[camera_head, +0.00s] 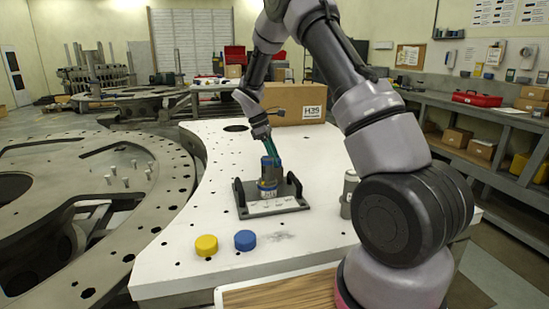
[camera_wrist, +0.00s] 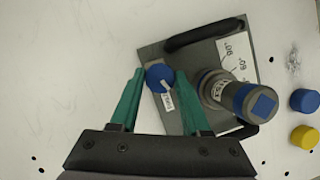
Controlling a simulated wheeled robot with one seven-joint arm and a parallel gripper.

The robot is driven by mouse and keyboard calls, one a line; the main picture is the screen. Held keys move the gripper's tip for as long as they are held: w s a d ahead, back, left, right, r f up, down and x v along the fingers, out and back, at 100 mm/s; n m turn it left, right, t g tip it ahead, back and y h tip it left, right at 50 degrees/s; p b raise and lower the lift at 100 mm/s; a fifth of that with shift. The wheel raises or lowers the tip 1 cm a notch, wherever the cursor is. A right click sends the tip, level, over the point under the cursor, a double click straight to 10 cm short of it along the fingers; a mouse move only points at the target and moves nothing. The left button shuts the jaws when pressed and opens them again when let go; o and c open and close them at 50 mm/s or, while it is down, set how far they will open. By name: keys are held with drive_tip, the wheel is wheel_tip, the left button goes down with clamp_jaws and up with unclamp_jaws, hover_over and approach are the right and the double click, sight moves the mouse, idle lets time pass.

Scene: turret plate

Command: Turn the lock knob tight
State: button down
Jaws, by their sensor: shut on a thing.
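A round blue lock knob (camera_wrist: 158,78) with a small white tag sits at the edge of a dark grey fixture plate (camera_wrist: 208,55). My gripper (camera_wrist: 160,74) has its green fingertips on either side of the knob and is shut on it. In the head view, my gripper (camera_head: 272,150) reaches down behind the grey cylinder (camera_head: 270,179) of the fixture; the knob is hidden there. The cylinder stands on the plate and has blue bands; its blue square top (camera_wrist: 262,103) shows in the wrist view. A white scale with angle marks (camera_wrist: 234,62) lies beside it.
A yellow cap (camera_head: 206,246) and a blue cap (camera_head: 245,240) lie on the white plate in front of the fixture. A dark handle (camera_wrist: 205,32) rises along the fixture's edge. A small metal cylinder (camera_head: 348,195) stands to the right. A cardboard box (camera_head: 298,103) is behind.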

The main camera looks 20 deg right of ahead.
drive_tip(key=shift+w+m+g+y, duration=0.1)
drive_tip(key=shift+m+g+y, duration=0.2)
drive_tip(key=shift+m, duration=0.75)
drive_tip(key=shift+w+m+g+y, duration=0.15)
drive_tip(key=shift+m+g, duration=0.25)
drive_tip(key=shift+m, duration=0.65)
drive_tip(key=shift+s, duration=0.1)
drive_tip(key=shift+c, duration=1.8)
unclamp_jaws()
drive_tip(key=shift+d, duration=0.1)
drive_tip(key=v, duration=1)
drive_tip(key=shift+r, duration=0.4)
